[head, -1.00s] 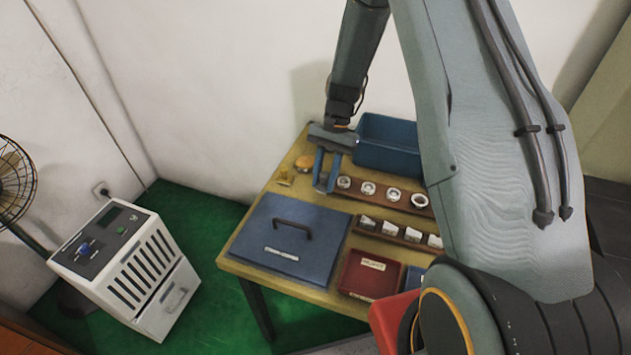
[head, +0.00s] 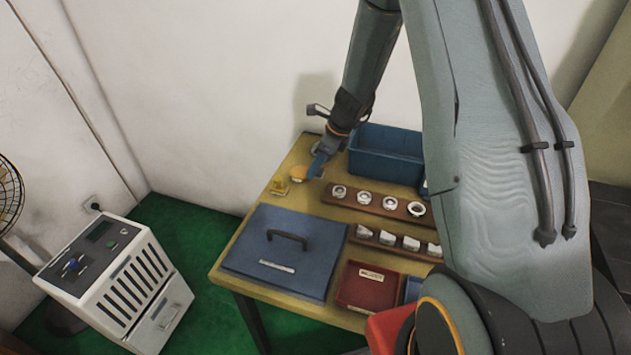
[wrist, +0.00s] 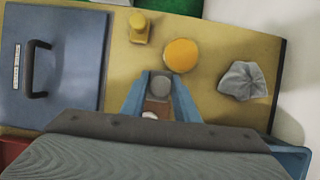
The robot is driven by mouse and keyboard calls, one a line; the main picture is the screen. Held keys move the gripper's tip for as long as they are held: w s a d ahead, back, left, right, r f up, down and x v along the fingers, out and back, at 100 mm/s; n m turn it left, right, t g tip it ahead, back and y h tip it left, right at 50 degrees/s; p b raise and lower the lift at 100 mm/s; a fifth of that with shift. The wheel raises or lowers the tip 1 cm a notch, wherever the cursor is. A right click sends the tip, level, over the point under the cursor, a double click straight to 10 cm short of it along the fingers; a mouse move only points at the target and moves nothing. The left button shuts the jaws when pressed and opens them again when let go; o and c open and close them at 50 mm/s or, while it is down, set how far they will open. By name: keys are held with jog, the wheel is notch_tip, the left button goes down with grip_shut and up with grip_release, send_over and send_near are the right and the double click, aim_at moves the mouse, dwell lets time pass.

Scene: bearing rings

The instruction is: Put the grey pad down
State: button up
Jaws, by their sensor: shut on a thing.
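In the head view my gripper (head: 317,165) is near the back left of the yellow table (head: 236,231), just right of an orange round piece (head: 298,173). The orange piece (wrist: 181,55) lies just past my fingertips in the wrist view. The pad cannot be made out in the head view. I cannot tell whether it touches the table.
A crumpled grey cloth (wrist: 244,80) and a small yellow object (wrist: 139,27) lie nearby. A blue lid with a handle (head: 285,250), a rack of rings (head: 376,203), a second rack (head: 395,240), a red tray (head: 369,287) and a blue bin (head: 387,153) surround this corner.

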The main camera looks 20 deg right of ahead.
aim_at(316, 188)
jog(key=shift+f+p, duration=0.35)
jog(key=shift+f, duration=2.4)
jog(key=shift+f, duration=0.2)
jog(key=o, duration=1.1)
jog(key=shift+r, duration=0.1)
jog(key=b+v, duration=0.2)
jog(key=v, duration=0.9)
jog(key=s+a+r+n+g+h, duration=0.1)
jog(key=s+r+n, duration=0.3)
jog(key=s+n, duration=0.8)
jog(key=s+a+r+n+h, duration=0.2)
jog(key=s+r+n, duration=0.3)
jog(key=s+n, duration=0.8)
jog(key=shift+s+a+g+h, duration=0.3)
jog(key=shift+a+g+h, duration=0.05)
jog(key=shift+g+h, duration=0.05)
